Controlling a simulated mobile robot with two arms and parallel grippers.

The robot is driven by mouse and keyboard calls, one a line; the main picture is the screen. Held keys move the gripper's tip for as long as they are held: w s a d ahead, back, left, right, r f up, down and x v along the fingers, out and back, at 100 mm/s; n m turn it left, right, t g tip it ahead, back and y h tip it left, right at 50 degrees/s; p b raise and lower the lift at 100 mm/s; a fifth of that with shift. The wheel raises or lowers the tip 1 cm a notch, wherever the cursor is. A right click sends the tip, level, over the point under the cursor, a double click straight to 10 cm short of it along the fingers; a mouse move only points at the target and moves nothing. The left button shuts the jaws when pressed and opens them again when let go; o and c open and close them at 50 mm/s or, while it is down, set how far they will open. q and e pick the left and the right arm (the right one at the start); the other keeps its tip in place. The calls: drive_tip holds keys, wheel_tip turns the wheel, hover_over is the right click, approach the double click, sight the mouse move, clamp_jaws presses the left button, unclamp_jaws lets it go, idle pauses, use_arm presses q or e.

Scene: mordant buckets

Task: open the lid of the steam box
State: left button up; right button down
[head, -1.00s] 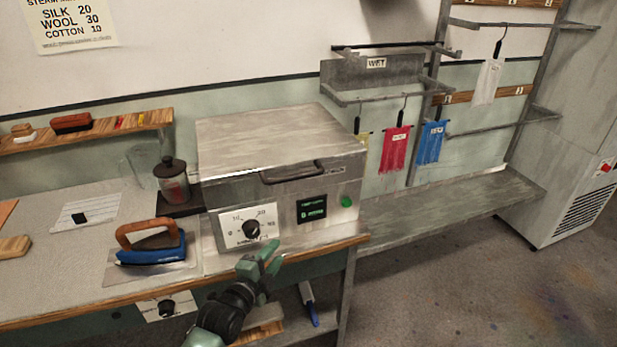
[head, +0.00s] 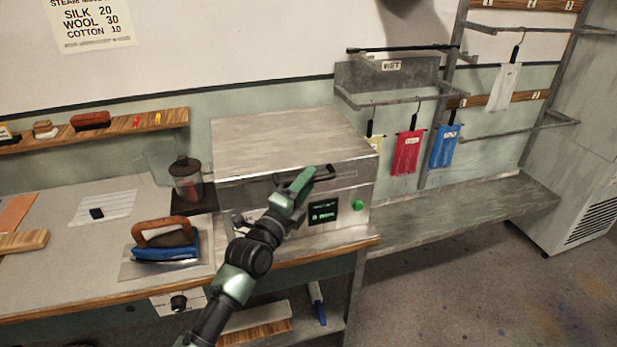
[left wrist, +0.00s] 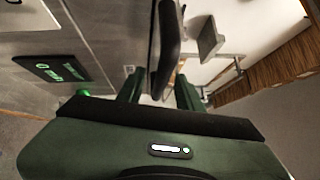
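The steam box (head: 235,195) is a grey metal box on the bench, and its flat lid (head: 285,140) is down. A dark bar handle (head: 326,174) sits on the lid's front edge, partly hidden by my gripper. My left gripper (head: 298,184) is in front of the box at the handle and hides the dial. In the left wrist view the dark handle (left wrist: 168,45) runs between the two spread fingertips (left wrist: 159,88). The fingers look open, with a gap beside the handle. My right gripper is in neither view.
A blue iron (head: 165,247) stands on its plate at the left, and a dark-lidded jar (head: 187,178) stands beside the box. A rack (head: 400,90) with hanging coloured cloths is to the right. The space above the lid looks clear.

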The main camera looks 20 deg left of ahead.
use_arm(q)
drive_tip(key=shift+w+r, duration=0.1)
drive_tip(key=shift+w, duration=0.35)
clamp_jaws()
idle(1.1)
